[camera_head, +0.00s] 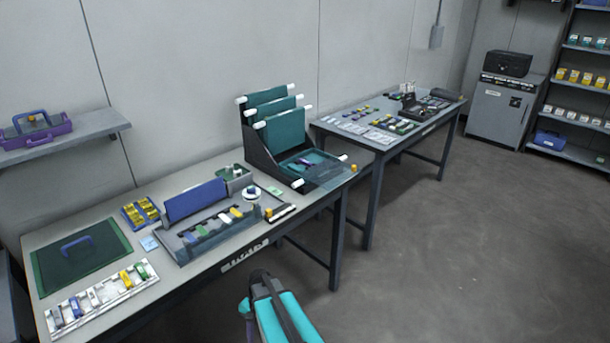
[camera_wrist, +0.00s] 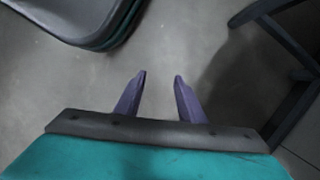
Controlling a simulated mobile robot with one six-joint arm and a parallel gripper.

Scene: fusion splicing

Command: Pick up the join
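I cannot make out the join for certain in either view; any such small piece is too small to tell among the parts on the two benches. My gripper (camera_wrist: 160,78) shows in the wrist view with its two purple fingers apart and only grey floor between them. It holds nothing. In the head view my teal arm is at the bottom centre, in front of the near bench (camera_head: 215,262), over the floor and apart from the bench.
The near bench carries a green mat (camera_head: 110,245), a white parts tray (camera_head: 75,318), a blue-backed rack (camera_head: 197,200) and a black stand with teal panels (camera_head: 282,137). A far bench (camera_head: 386,146) holds small parts and a dark device. Floor at right is clear.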

